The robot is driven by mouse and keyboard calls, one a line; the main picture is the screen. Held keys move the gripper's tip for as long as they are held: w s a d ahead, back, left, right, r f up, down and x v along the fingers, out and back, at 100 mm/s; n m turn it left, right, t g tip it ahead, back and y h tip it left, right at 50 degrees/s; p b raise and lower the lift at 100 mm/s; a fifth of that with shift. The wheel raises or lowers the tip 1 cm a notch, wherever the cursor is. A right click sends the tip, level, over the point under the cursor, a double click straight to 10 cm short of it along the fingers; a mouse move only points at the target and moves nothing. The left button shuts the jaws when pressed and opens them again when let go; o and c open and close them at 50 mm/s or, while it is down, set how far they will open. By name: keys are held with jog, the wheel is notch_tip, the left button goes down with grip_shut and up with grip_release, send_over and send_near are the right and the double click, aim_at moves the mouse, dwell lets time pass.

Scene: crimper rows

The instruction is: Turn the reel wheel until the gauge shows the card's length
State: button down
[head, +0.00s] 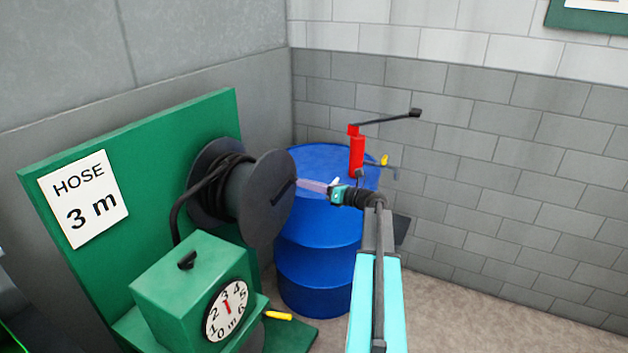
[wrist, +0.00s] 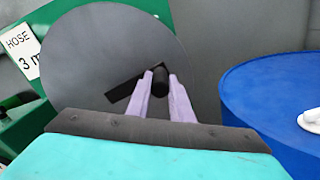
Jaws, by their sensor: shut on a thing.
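The dark grey reel wheel (head: 267,200) stands on the green hose stand, with black hose (head: 219,180) wound behind its front disc. In the wrist view, the wheel's disc (wrist: 90,60) faces me and carries a black crank bar with a black handle knob (wrist: 160,82). My gripper (head: 300,184) is shut on that knob, its pale fingers on either side (wrist: 160,90). The white card (head: 84,198) reads "HOSE 3 m". The round gauge (head: 226,310) is on the green box; its small red needle points up, at about the 3. Its exact reading is hard to tell.
A blue drum (head: 318,240) stands just right of the wheel, with a red pump (head: 357,155) and a small yellow item on top. A yellow-handled tool (head: 278,315) lies low beside the gauge box. Open floor (head: 470,310) lies to the right.

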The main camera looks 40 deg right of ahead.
jog(key=shift+d+f, duration=0.2)
jog(key=shift+f, duration=0.3)
jog(key=c, duration=1.6)
grip_release()
jog(key=shift+o, duration=0.2)
jog(key=shift+w, duration=0.1)
jog(key=shift+a, duration=0.1)
jog(key=b+v, duration=0.4)
jog(key=v, duration=0.9)
jog(key=shift+s, duration=0.4)
